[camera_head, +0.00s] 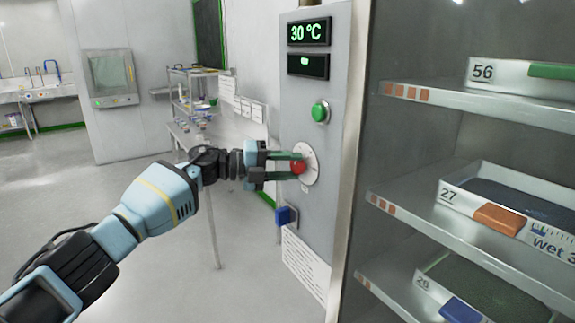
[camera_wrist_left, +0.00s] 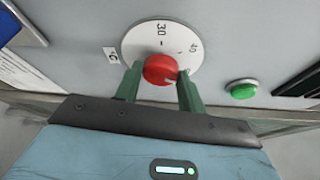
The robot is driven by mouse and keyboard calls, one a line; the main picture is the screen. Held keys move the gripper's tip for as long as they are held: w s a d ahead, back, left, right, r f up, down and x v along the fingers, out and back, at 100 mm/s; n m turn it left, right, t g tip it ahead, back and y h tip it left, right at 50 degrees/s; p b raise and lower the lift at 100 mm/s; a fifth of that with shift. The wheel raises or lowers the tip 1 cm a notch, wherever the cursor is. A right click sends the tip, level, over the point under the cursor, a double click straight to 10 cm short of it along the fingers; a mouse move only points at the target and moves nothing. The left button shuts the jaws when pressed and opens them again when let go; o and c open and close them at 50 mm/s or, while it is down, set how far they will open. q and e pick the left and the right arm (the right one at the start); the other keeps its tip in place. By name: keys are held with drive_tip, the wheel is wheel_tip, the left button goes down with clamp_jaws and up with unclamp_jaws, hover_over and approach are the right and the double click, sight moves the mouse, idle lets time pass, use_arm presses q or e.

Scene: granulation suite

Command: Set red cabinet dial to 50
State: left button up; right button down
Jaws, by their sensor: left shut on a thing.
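The red dial (camera_head: 299,167) sits on a round white scale plate (camera_head: 309,176) on the grey cabinet panel. In the left wrist view the red dial (camera_wrist_left: 160,69) shows a pale mark on its lower right, and the scale plate (camera_wrist_left: 133,45) shows 30 and 40. My left gripper (camera_head: 290,165) is shut on the red dial, with its green fingers (camera_wrist_left: 158,88) on either side of it. The upper display (camera_head: 309,32) reads 30 °C. My right gripper is in neither view.
A green button (camera_head: 320,111) is above the dial and a blue switch (camera_head: 286,215) below it. A glass-fronted cabinet with shelves (camera_head: 480,108) of labelled trays stands at the right. A wire trolley (camera_head: 190,95) is behind; open floor lies to the left.

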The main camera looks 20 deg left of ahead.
use_arm(q)
drive_tip(key=shift+m+y, duration=0.3)
drive_tip(key=shift+m, duration=0.2)
idle(0.3)
drive_tip(key=o, duration=1)
drive_tip(key=shift+c, duration=0.2)
drive_tip(key=v, duration=0.7)
drive_tip(key=shift+s+a, duration=0.2)
drive_tip(key=shift+a, duration=0.15)
drive_tip(key=shift+r, duration=0.1)
